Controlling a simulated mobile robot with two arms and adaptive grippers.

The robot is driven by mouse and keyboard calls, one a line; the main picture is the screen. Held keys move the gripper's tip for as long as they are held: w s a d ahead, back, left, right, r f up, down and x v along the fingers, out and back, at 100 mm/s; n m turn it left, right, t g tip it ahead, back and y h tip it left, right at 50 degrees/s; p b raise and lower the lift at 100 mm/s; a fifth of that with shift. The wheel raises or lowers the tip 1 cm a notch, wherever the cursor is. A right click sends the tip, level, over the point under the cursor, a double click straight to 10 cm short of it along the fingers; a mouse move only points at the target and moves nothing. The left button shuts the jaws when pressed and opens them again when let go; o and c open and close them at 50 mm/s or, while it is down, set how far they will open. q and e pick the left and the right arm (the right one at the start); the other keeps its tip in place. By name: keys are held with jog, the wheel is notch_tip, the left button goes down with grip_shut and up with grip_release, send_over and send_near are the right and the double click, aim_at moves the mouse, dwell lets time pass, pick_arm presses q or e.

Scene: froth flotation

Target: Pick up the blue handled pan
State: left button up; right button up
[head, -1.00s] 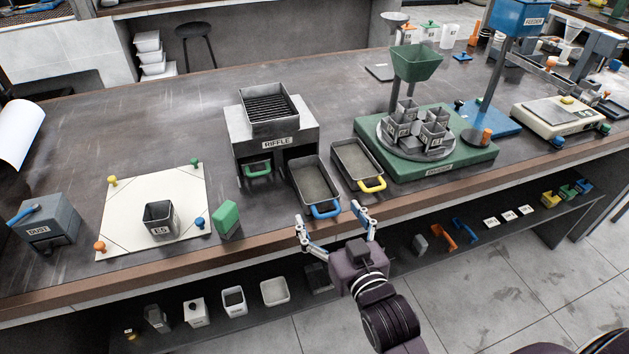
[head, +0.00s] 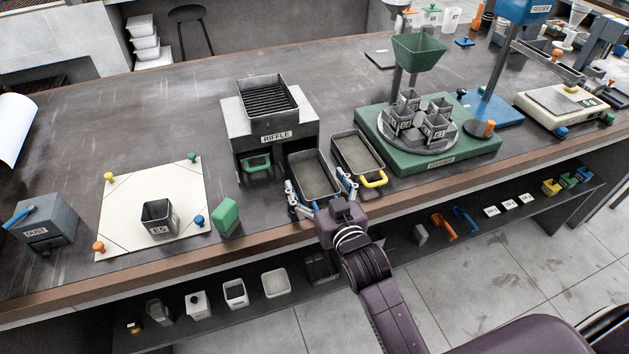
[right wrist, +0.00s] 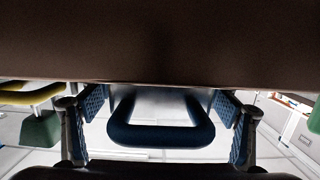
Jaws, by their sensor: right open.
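The blue handled pan (head: 313,174) is a grey rectangular tray at the bench's front edge, in front of the riffle box. My right gripper (head: 319,188) is open, with one finger on each side of the pan's front end. The gripper hides the blue handle in the head view. In the right wrist view the blue handle (right wrist: 160,136) is a loop between the two spread fingers, with a gap visible on both sides. My left gripper is not in view.
A yellow handled pan (head: 358,155) stands close on the right. The riffle box (head: 273,128) is behind, with a green handled pan (head: 257,163) in it. A green block (head: 226,217) stands to the left. The green divider base (head: 468,150) is further right.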

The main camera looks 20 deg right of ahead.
aim_at(315, 188)
jog(key=shift+w, duration=0.2)
jog(key=c, duration=1.4)
jog(key=shift+r, duration=0.1)
notch_tip(315, 188, up, 20)
jog(key=p, duration=0.1)
